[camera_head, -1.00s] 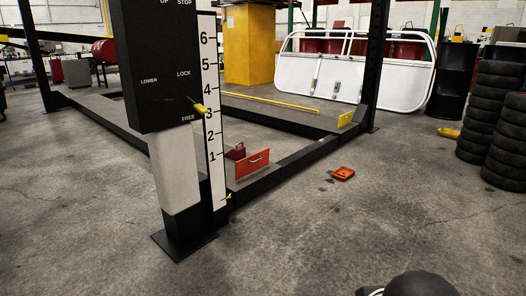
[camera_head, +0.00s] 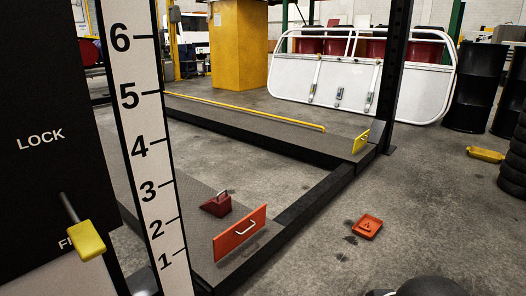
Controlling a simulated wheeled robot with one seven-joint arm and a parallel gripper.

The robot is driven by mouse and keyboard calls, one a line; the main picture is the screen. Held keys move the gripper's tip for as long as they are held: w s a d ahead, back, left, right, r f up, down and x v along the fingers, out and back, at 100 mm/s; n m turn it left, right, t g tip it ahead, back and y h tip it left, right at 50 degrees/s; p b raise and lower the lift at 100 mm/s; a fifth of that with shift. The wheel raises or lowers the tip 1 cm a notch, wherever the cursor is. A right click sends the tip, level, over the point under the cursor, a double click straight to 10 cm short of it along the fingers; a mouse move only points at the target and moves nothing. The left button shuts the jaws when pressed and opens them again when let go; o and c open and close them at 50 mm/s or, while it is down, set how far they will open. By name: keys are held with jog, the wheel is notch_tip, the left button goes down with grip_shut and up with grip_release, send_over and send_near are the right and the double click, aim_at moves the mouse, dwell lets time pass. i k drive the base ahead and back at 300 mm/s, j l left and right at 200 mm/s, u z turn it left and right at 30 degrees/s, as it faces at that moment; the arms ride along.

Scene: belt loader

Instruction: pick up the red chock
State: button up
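The red chock (camera_head: 217,204) is a dark red wedge with a handle on top. It sits on the grey deck of the near lift runway (camera_head: 196,190), just behind an orange end plate (camera_head: 240,233) with a pale handle. A dark rounded shape (camera_head: 428,287) at the bottom edge looks like part of my own arm. My gripper's fingers do not show.
A black lift post (camera_head: 35,150) with a numbered white scale (camera_head: 146,140) and a yellow-knobbed lever (camera_head: 86,240) stands close on the left. An orange tray (camera_head: 367,227) lies on the floor. Tires (camera_head: 514,165) stack at right.

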aim_at(219, 206)
jog(key=i+z, duration=0.3)
jog(key=i, duration=0.5)
jog(key=i+z, duration=0.3)
jog(key=i, duration=0.55)
jog(key=i+j+u, duration=0.1)
jog(key=i+u, duration=0.35)
jog(key=i+l+u, duration=0.1)
jog(key=i+u, duration=0.35)
jog(key=i, duration=0.15)
jog(key=i+l+u, duration=0.25)
jog(key=i+u, duration=0.2)
jog(key=i, duration=0.05)
